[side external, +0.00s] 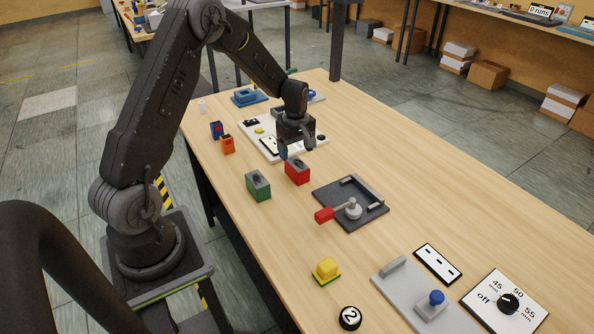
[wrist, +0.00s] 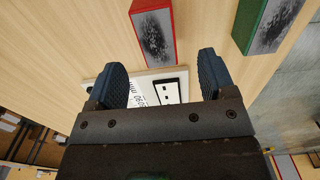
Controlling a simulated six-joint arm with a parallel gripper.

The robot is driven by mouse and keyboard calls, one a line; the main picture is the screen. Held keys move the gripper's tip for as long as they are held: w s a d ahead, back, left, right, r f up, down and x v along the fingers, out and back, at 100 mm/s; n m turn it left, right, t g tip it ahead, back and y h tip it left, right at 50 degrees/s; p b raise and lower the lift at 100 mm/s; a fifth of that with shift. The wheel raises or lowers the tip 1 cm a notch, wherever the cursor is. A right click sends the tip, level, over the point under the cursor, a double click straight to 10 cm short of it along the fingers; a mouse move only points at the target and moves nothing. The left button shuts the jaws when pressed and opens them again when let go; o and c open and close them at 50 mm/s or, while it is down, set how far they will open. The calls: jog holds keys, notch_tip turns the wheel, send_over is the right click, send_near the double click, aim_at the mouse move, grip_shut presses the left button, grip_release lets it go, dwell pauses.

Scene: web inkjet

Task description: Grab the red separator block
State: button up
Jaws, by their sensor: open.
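The red separator block (side external: 297,171) stands upright on the wooden table, just right of a green block (side external: 258,186). In the wrist view the red block (wrist: 153,35) shows its dark speckled top face with a red edge, at the top middle. My gripper (side external: 291,149) is above the table, a little above and behind the red block in the side view. In the wrist view my gripper (wrist: 162,75) has its two blue fingers spread wide with nothing between them. The red block lies beyond the fingertips, apart from them.
The green block (wrist: 267,25) is close by at the wrist view's top right. A dark fixture (side external: 350,205) with a red-handled lever is in front of the red block. A white panel (side external: 262,138) lies under my gripper. Blue and orange blocks (side external: 227,144) stand at left.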

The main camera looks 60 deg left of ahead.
aim_at(297, 164)
jog(key=shift+w+f, duration=0.15)
jog(key=shift+f, duration=3.05)
jog(key=c, duration=1)
jog(key=shift+c, duration=0.5)
jog(key=shift+r, duration=0.15)
